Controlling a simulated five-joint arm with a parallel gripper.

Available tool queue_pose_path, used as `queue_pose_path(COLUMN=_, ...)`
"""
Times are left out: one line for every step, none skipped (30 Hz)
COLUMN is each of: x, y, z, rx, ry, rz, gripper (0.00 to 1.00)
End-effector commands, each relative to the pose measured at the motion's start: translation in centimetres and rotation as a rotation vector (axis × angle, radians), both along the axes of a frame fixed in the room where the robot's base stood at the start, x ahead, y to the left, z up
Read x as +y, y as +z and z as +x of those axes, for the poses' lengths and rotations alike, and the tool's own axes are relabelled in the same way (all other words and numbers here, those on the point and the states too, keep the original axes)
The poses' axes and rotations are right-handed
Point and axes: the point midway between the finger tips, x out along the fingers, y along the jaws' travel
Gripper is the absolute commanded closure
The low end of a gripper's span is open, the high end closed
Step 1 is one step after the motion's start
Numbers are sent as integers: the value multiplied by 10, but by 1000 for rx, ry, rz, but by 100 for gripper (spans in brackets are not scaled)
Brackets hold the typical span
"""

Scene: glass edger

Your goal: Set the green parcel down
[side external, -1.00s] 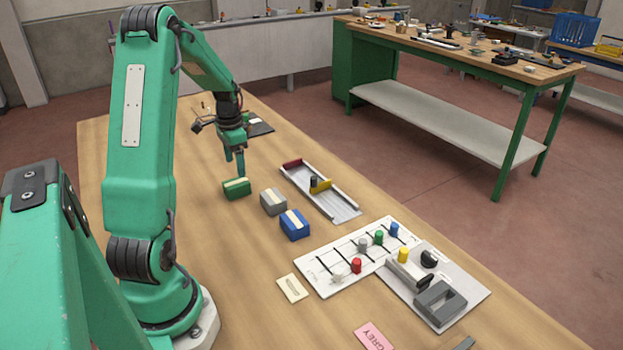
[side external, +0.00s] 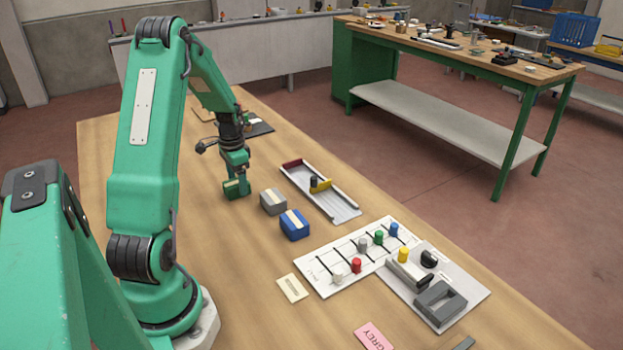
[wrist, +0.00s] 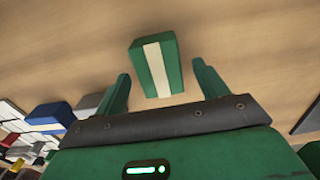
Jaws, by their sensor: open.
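The green parcel (side external: 231,192) with a pale strip rests on the wooden table, left of the grey parcel in the side external view. My gripper (side external: 238,181) is low over it and hides part of it. In the wrist view the green parcel (wrist: 145,70) lies just ahead of the gap between the two fingers of my gripper (wrist: 161,73). The fingers are spread, with clear space on both sides of the parcel. Whether the fingertips overlap its sides in height cannot be told.
A grey parcel (side external: 273,202) and a blue parcel (side external: 294,226) stand close by on the right. Behind them is a tray (side external: 340,207) with a yellow piece. A white board (side external: 318,266) with coloured pegs lies further right. Bare table is in front of the green parcel.

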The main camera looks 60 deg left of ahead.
Motion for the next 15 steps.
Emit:
queue_pose_path(x=0, y=0, z=0, rx=0, ry=0, rz=0, gripper=27)
queue_pose_path(x=0, y=0, z=0, rx=0, ry=0, rz=0, gripper=27)
queue_pose_path(x=0, y=0, z=0, rx=0, ry=0, rz=0, gripper=27)
queue_pose_path(x=0, y=0, z=0, rx=0, ry=0, rz=0, gripper=27)
queue_pose_path(x=0, y=0, z=0, rx=0, ry=0, rz=0, gripper=27)
queue_pose_path(x=0, y=0, z=0, rx=0, ry=0, rz=0, gripper=27)
queue_pose_path(x=0, y=0, z=0, rx=0, ry=0, rz=0, gripper=27)
queue_pose_path(x=0, y=0, z=0, rx=0, ry=0, rz=0, gripper=27)
queue_pose_path(x=0, y=0, z=0, rx=0, ry=0, rz=0, gripper=27)
queue_pose_path(x=0, y=0, z=0, rx=0, ry=0, rz=0, gripper=27)
queue_pose_path(x=0, y=0, z=0, rx=0, ry=0, rz=0, gripper=27)
queue_pose_path(x=0, y=0, z=0, rx=0, ry=0, rz=0, gripper=27)
queue_pose_path(x=0, y=0, z=0, rx=0, ry=0, rz=0, gripper=29)
queue_pose_path(x=0, y=0, z=0, rx=0, ry=0, rz=0, gripper=35)
queue_pose_path(x=0, y=0, z=0, rx=0, ry=0, rz=0, gripper=43)
